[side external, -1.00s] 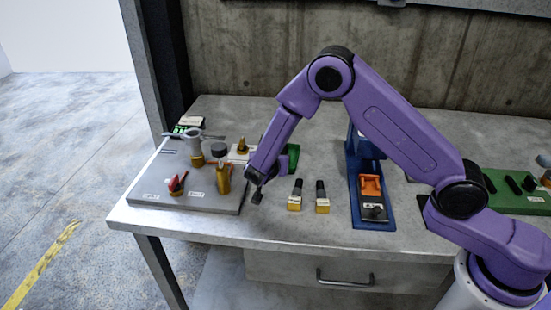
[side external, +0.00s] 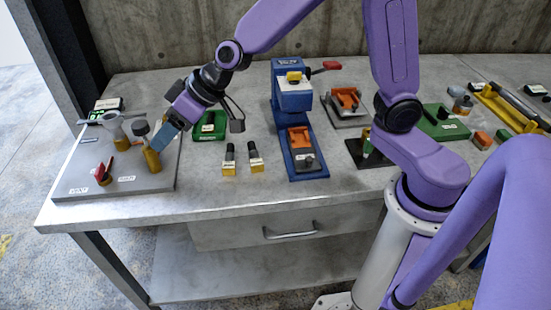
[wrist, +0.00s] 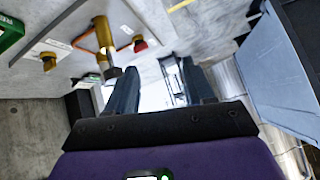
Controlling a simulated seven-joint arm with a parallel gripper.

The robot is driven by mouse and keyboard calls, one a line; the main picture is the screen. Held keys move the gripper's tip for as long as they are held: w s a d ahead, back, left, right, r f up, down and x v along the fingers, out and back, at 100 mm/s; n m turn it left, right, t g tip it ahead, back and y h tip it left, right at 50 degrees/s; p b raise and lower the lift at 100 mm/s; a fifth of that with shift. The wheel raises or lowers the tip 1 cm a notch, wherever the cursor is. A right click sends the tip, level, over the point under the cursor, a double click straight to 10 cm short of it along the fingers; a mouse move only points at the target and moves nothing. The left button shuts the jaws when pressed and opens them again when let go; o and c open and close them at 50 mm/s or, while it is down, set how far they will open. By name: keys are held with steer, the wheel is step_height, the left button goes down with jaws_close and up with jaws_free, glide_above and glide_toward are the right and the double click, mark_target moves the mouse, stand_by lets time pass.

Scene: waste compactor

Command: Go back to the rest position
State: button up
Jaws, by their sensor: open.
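My gripper (side external: 168,132) is over the right side of the grey board in the side view, its blue fingertips pointing down and left beside a brass cylinder (side external: 151,160). In the wrist view its two blue fingers (wrist: 158,72) stand apart with nothing between them. The cylinder shows just left of the fingers in the wrist view (wrist: 102,40). I cannot tell whether a finger touches it. My arm is bent over the bench.
The grey board (side external: 150,184) also bears a red-topped piece (side external: 104,173) and a grey cup-like piece (side external: 114,127). Two yellow-and-black pieces (side external: 242,160), a green tray (side external: 210,127) and a blue press (side external: 290,105) stand to the right. The front bench strip is clear.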

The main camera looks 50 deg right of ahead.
steer(key=s+d+n+g, duration=0.2)
steer(key=s+g, duration=0.1)
steer(key=s, duration=0.7)
steer(key=s+d+f+n+g+h, duration=0.2)
steer(key=s+d+n+g+h, duration=0.1)
steer(key=s+d, duration=1.4)
steer(key=s+n+h, duration=0.1)
steer(key=s+h, duration=0.1)
steer(key=shift+n+h, duration=0.4)
steer(key=shift+s, duration=0.1)
